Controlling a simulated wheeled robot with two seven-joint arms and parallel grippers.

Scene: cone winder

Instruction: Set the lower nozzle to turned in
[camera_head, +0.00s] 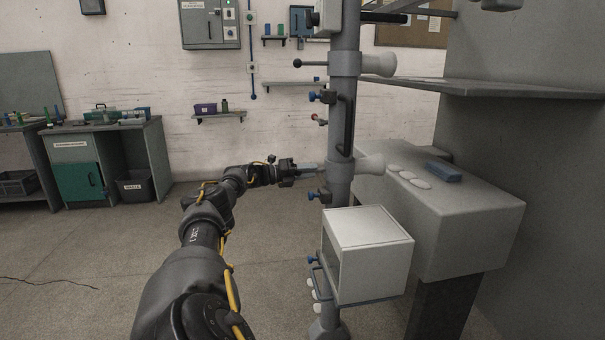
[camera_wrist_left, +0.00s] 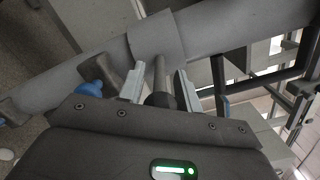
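The lower nozzle (camera_head: 371,165) is a pale grey flared cone on the right side of the grey upright post (camera_head: 340,185). On the post's left side, my left gripper (camera_head: 308,169) is level with the nozzle and reaches toward the post. In the left wrist view a short grey lever with a dark knob (camera_wrist_left: 160,99) sticks out of a collar (camera_wrist_left: 155,36) on the post. The lever lies between the two pale fingers of my left gripper (camera_wrist_left: 159,84), with gaps showing on both sides. My right gripper is not in view.
The upper nozzle (camera_head: 379,64) and its ball-ended lever (camera_head: 298,63) sit higher on the post. A white box (camera_head: 372,240) stands low by the post. A grey bench (camera_head: 450,210) is to the right. Left floor is clear.

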